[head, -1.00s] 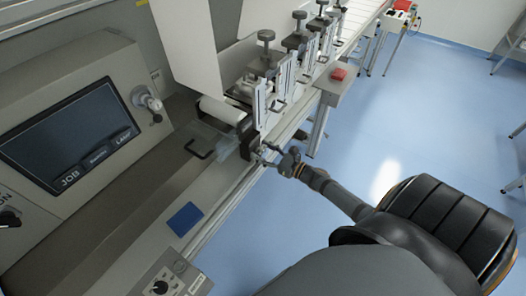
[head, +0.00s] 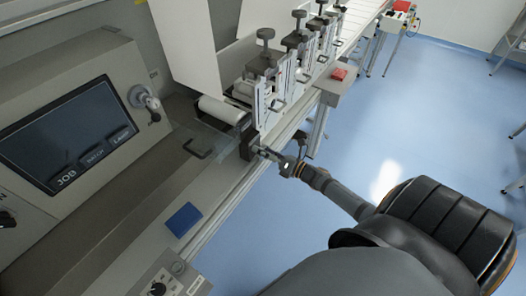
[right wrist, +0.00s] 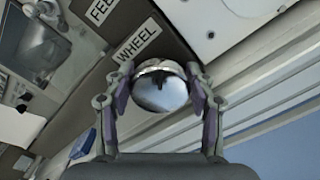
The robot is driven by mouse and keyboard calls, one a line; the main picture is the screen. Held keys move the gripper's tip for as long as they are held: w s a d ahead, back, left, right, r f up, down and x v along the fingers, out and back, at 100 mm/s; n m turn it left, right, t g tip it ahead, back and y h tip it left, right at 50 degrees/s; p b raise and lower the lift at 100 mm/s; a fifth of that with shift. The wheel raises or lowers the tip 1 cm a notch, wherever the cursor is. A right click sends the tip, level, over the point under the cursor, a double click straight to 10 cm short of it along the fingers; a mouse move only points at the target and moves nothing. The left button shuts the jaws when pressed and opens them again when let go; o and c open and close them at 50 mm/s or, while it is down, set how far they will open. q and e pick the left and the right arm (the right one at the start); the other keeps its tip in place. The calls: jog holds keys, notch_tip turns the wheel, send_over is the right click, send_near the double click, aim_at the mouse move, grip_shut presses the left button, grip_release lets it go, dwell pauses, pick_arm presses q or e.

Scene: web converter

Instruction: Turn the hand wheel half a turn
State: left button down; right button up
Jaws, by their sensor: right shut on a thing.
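The hand wheel shows in the right wrist view as a shiny, mirror-like round metal knob (right wrist: 160,92), beside a dark plate (right wrist: 125,45) lettered "FEED" and "WHEEL". My right gripper (right wrist: 159,78) has one finger on each side of the knob and is shut on it. In the head view my right gripper (head: 262,152) reaches from the right to the front side of the machine, by a black block below the roller. The wheel itself is hidden or too small to tell there. My left gripper is not in view.
A control panel with a dark screen (head: 72,135) stands at the left. A clear cover (head: 215,138) with a black handle (head: 197,149) lies near the white roller (head: 220,108). A blue pad (head: 184,219) rests on the ledge.

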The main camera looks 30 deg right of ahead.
jog(key=m, duration=0.3)
jog(key=shift+f+m, duration=0.1)
jog(key=shift+m, duration=0.3)
jog(key=m, duration=0.3)
jog(key=shift+d+f+m, duration=0.1)
jog(key=shift+m, duration=0.2)
jog(key=m, duration=0.6)
jog(key=shift+f, duration=0.1)
jog(key=m, duration=0.6)
jog(key=shift+f+m+p, duration=0.15)
jog(key=shift+m+p, duration=0.25)
jog(key=m, duration=0.3)
jog(key=shift+s+a+p, duration=0.1)
jog(key=shift+a+p, duration=0.1)
jog(key=shift+p, duration=0.15)
jog(key=shift+a+f+m+p, duration=0.1)
jog(key=shift+m+p, duration=0.3)
jog(key=shift+m, duration=1.7)
jog(key=o, duration=1.2)
jog(key=shift+c, duration=0.2)
